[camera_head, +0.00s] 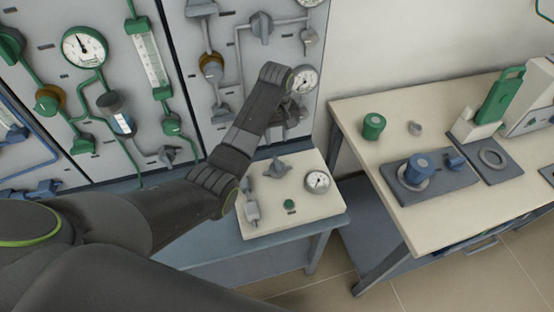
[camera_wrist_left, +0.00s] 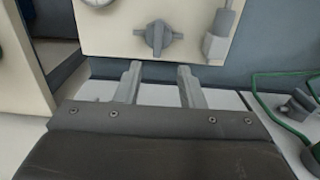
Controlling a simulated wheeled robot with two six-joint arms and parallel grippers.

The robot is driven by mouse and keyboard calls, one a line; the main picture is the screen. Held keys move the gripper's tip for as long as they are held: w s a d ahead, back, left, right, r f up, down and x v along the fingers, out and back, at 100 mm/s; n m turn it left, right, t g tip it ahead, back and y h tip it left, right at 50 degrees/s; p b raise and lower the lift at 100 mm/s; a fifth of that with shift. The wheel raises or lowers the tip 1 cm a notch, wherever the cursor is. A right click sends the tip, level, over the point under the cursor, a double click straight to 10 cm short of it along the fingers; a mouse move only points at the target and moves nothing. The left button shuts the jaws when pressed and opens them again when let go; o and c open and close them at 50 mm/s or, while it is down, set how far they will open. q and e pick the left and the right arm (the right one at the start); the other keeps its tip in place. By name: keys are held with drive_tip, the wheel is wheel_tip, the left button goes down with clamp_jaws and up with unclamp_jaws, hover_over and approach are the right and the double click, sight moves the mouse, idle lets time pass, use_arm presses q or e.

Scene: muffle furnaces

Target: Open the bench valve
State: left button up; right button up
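In the left wrist view the valve (camera_wrist_left: 158,37) shows face-on, just beyond the fingertips. My left gripper (camera_wrist_left: 158,68) is open and empty, its two grey fingers apart and lined up with the knob on either side, not around it. In the head view my left gripper (camera_head: 284,128) is partly hidden behind my wrist, above and behind the valve. My right gripper is in neither view.
The cream panel (camera_head: 260,222) also carries a small gauge (camera_head: 317,181), a green button (camera_head: 289,204) and a grey lever fitting (camera_head: 251,212). A wall panel with pipes and valves (camera_head: 225,60) stands behind. A cream table (camera_head: 440,225) with green and blue parts stands at right.

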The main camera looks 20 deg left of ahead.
use_arm(q)
hover_over(277, 162)
wheel_tip(277, 162, down, 4)
drive_tip(key=shift+f, duration=0.2)
wheel_tip(277, 162, down, 5)
drive_tip(key=shift+r, duration=0.15)
wheel_tip(277, 162, down, 2)
drive_tip(key=shift+f, duration=0.1)
drive_tip(key=shift+w+f, duration=0.1)
drive_tip(key=shift+f, duration=0.45)
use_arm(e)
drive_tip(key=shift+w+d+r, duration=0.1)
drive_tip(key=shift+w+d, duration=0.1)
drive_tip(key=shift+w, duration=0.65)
use_arm(q)
clamp_jaws()
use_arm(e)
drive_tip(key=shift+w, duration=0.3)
